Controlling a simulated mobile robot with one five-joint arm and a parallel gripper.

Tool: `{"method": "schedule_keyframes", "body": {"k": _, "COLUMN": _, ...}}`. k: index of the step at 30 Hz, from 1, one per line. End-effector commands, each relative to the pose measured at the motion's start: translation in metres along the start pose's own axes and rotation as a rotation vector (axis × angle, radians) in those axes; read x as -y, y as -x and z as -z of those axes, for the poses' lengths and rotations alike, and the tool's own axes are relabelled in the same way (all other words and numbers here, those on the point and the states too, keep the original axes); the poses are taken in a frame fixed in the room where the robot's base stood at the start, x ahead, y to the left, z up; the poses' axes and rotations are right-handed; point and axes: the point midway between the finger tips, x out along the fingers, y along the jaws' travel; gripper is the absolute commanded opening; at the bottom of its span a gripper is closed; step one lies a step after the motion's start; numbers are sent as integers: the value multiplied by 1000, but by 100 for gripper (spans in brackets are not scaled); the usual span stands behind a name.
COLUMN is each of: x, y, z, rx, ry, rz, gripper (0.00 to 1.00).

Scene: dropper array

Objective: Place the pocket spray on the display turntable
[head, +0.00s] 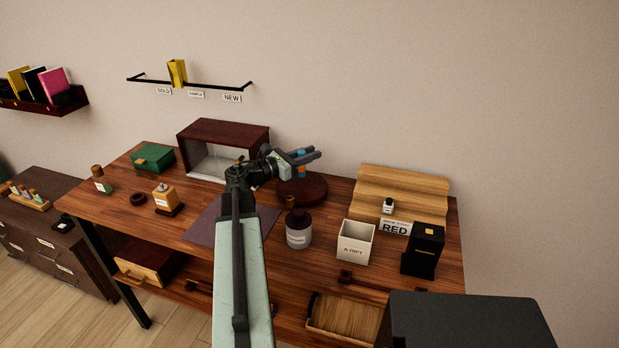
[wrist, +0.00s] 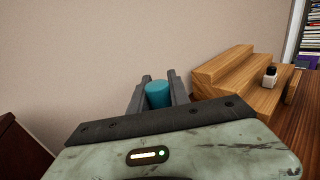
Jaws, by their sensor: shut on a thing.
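My gripper (head: 308,155) is shut on the pocket spray (head: 301,172), a small upright cylinder. Its teal top (wrist: 158,94) shows between the two grey fingers in the wrist view (wrist: 158,96). In the head view, blue shows at the fingers and an orange and blue part below them. The display turntable (head: 313,192), a dark red-brown round disc, lies on the table below the gripper. The spray appears over it in the head view. I cannot tell whether its base touches the disc. The turntable is not visible in the wrist view.
A dark red open box (head: 222,132) stands left of the turntable. A stepped wooden riser (head: 405,183) with a small bottle (head: 388,205) stands right; both show in the wrist view.

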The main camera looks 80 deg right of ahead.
Motion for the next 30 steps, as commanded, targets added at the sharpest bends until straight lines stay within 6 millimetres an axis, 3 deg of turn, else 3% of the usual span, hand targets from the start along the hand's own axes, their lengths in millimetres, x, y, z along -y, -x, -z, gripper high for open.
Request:
{"method": "schedule_keyframes", "body": {"k": 4, "x": 0, "y": 0, "z": 5, "rx": 0, "ry": 0, "rz": 0, "gripper": 0}}
{"method": "schedule_keyframes", "body": {"k": 11, "x": 0, "y": 0, "z": 42, "rx": 0, "ry": 0, "rz": 1, "gripper": 0}}
{"method": "schedule_keyframes", "body": {"k": 22, "x": 1, "y": -1, "z": 42, "rx": 0, "ry": 0, "rz": 2, "gripper": 0}}
{"method": "schedule_keyframes", "body": {"k": 23, "x": 1, "y": -1, "z": 41, "rx": 0, "ry": 0, "rz": 2, "gripper": 28}}
{"method": "schedule_keyframes", "body": {"k": 24, "x": 1, "y": -1, "z": 40, "rx": 0, "ry": 0, "rz": 2, "gripper": 39}}
{"method": "schedule_keyframes", "body": {"k": 25, "x": 1, "y": -1, "z": 40, "rx": 0, "ry": 0, "rz": 2, "gripper": 44}}
{"method": "schedule_keyframes", "body": {"k": 30, "x": 1, "y": -1, "z": 40, "rx": 0, "ry": 0, "rz": 2, "gripper": 44}}
